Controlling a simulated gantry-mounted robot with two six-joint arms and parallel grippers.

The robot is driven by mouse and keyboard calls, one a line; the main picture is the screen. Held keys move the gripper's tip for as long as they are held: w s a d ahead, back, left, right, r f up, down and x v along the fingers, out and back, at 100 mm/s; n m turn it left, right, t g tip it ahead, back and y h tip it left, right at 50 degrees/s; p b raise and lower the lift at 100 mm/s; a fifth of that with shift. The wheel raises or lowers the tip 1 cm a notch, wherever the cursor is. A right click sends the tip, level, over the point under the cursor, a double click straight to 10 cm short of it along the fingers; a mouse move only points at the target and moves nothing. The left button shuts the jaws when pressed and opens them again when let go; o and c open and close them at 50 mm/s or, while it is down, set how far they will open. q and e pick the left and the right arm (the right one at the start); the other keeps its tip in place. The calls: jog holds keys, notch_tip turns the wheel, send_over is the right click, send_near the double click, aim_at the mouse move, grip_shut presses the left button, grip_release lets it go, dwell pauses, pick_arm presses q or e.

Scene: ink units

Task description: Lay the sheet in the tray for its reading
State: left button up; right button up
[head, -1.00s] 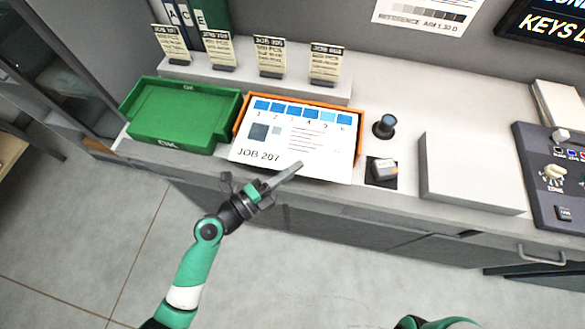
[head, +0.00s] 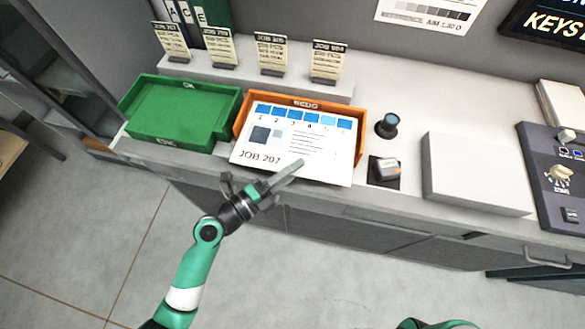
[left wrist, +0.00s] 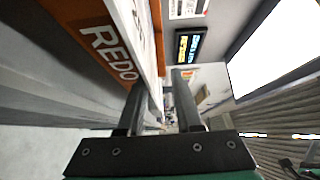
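The white sheet (head: 315,168), printed with a row of blue patches and "JOB 207", lies over the orange REDO tray (head: 305,103). It covers most of the tray, and its near edge covers the tray's front wall. Whether it lies flat on the tray floor cannot be told. My left gripper (head: 281,183) is at the sheet's near edge, in front of the counter. In the left wrist view its two fingers (left wrist: 163,98) stand apart with a gap between them, and the tray's REDO wall (left wrist: 100,42) is to their left. My right gripper is out of view.
A green OK tray (head: 182,110), empty, is left of the orange one. A dark round loupe-like object (head: 387,125) and a small device (head: 385,168) on a dark pad are to the right, then a white block (head: 475,175) and a control panel (head: 555,180). Job cards (head: 271,55) stand behind.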

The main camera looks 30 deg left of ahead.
pick_arm(q)
notch_tip(320, 180, up, 2)
jog(key=p, duration=0.3)
jog(key=shift+s+a+f+b, duration=0.25)
jog(key=shift+s+f+b, duration=0.05)
jog(key=shift+s+b, duration=0.15)
jog(key=shift+s+a+f+b, duration=0.25)
jog(key=shift+s+b, duration=0.1)
jog(key=shift+s, duration=0.05)
jog(key=b+v, duration=0.2)
jog(key=v, duration=0.8)
jog(key=shift+r, duration=0.2)
jog(key=shift+d, duration=0.1)
